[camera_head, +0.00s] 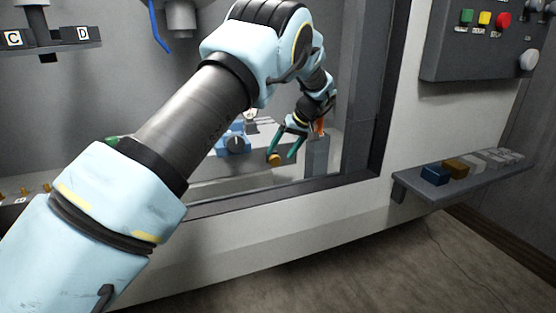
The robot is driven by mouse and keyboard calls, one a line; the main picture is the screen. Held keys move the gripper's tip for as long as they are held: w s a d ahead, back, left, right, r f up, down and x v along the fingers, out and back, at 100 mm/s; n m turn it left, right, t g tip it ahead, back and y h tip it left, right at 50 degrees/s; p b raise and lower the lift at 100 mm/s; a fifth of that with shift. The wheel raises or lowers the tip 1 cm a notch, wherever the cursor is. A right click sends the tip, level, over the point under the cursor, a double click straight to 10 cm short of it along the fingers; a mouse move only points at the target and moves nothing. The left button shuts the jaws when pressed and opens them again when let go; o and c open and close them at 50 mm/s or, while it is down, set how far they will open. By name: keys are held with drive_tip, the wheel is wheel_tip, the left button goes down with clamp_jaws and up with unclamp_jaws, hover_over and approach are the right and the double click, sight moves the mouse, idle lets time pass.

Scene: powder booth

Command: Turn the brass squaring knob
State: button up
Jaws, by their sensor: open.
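The brass squaring knob (274,159) is a small golden round piece inside the booth, low and near the middle of the view. My gripper (283,154) has teal fingers, spread apart, and hangs over the knob from the upper right. The left fingertip is at or very close to the knob; I cannot tell whether it touches. The fingers hold nothing that I can see. Behind them is a blue fixture (236,143) with a dark round dial, partly hidden by my arm.
A grey post (316,155) with an orange piece on top stands right of the gripper. The booth's dark frame (372,100) rises further right. Outside are a shelf (470,180) with several blocks and a button panel (480,45). A rack marked C and D (60,42) is upper left.

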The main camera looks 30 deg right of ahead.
drive_tip(key=b+v, duration=0.1)
drive_tip(key=v, duration=0.6)
drive_tip(key=shift+a, duration=0.1)
drive_tip(key=n+h+b, duration=0.1)
drive_tip(key=h, duration=0.3)
approach(275, 155)
drive_tip(key=shift+g, duration=0.3)
drive_tip(key=p+x, duration=0.2)
drive_tip(key=x, duration=0.8)
drive_tip(key=shift+w+f+p, duration=0.1)
drive_tip(key=shift+w+p, duration=0.15)
drive_tip(key=shift+p, duration=0.1)
clamp_jaws()
